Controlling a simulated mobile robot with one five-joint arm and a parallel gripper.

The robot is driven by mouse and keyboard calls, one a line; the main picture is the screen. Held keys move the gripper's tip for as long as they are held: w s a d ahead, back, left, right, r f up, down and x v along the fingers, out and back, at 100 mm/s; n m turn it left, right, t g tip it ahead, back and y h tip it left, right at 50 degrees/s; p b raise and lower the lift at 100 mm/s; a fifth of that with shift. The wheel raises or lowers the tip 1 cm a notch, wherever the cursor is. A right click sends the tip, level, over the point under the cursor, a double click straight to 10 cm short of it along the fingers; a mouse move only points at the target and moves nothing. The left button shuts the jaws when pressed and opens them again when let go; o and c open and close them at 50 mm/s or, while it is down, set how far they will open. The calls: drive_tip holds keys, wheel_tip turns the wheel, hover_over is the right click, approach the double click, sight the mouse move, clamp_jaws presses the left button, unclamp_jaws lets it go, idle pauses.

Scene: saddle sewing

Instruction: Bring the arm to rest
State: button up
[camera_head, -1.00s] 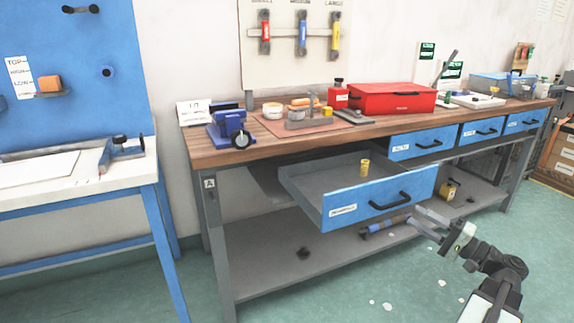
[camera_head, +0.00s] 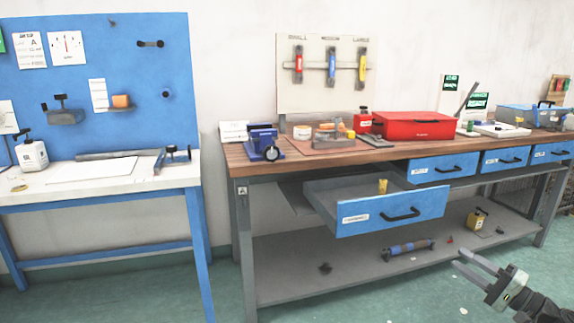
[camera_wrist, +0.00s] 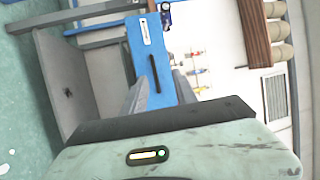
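My gripper (camera_head: 473,265) is at the lower right of the head view, in front of the workbench and apart from it. Its two fingers are spread with nothing between them. In the wrist view the fingers (camera_wrist: 159,92) stand apart, with the blue drawer front showing sideways behind the gap. My arm runs out of the head view at the lower right corner, so most of it is hidden.
The workbench has an open blue drawer (camera_head: 392,212) with a yellow cylinder (camera_head: 383,186) in it. A blue-and-grey cylinder (camera_head: 408,249) lies on the lower shelf (camera_head: 290,262). A white table (camera_head: 110,192) stands at left. Green floor is clear in front.

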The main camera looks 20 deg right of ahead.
drive_tip(key=w+a+f+n+g+y, duration=0.1)
drive_tip(key=w+a+n+g+y, duration=0.15)
drive_tip(key=w+a, duration=0.55)
drive_tip(key=w+a+f+n+g+y, duration=0.2)
drive_tip(key=w+a+g, duration=0.15)
drive_tip(key=a, duration=0.85)
drive_tip(key=w+a+f+n+g+y, duration=0.1)
drive_tip(key=w+a+n+g+y, duration=0.1)
drive_tip(key=w+a, duration=0.6)
drive_tip(key=s+a+f+n+g+h, duration=0.2)
drive_tip(key=a+f+g, duration=0.2)
drive_tip(key=a+f, duration=0.55)
drive_tip(key=s+a+f+n+g+h, duration=0.25)
drive_tip(key=a+f+g, duration=0.2)
drive_tip(key=a, duration=1.05)
wheel_tip(320, 180, down, 8)
drive_tip(key=s+n+g+h, duration=0.2)
drive_tip(key=s+h, duration=0.1)
drive_tip(key=h, duration=0.4)
drive_tip(key=d+r+h+p, duration=0.2)
drive_tip(key=d+h+p, duration=0.15)
drive_tip(key=d, duration=0.45)
wheel_tip(320, 180, up, 35)
drive_tip(key=p, duration=3.5)
drive_tip(key=shift+w+f+m, duration=0.2)
drive_tip(key=shift+m, duration=0.1)
